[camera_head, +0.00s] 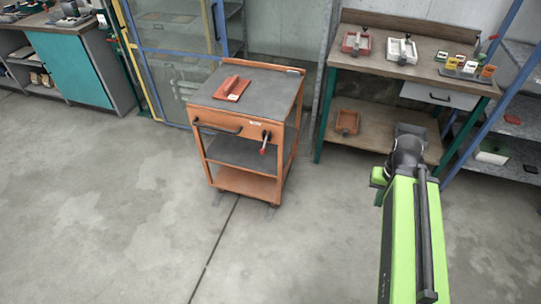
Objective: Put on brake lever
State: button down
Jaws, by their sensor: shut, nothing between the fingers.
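An orange cart (223,118) with a grey top stands left of the middle. What looks like the brake lever (265,142), black with a red end, sits on the cart's front at the right side, its red end pointing down. My gripper (410,130) is at the far end of my green and black arm, right of the cart and well apart from the lever. It is shut and empty. Its fingertips are small and hard to make out against the bench behind.
A red-brown float (231,89) lies on the cart's top. A workbench (385,65) with trays and small boxes stands at the back right, a shelf rack (512,110) beside it. A teal cabinet (68,68) is at the left. The concrete floor before the cart is clear.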

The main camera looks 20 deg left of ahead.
aim_at(263, 151)
jog(key=u, duration=2)
jog(key=i, duration=1)
jog(key=z, duration=0.1)
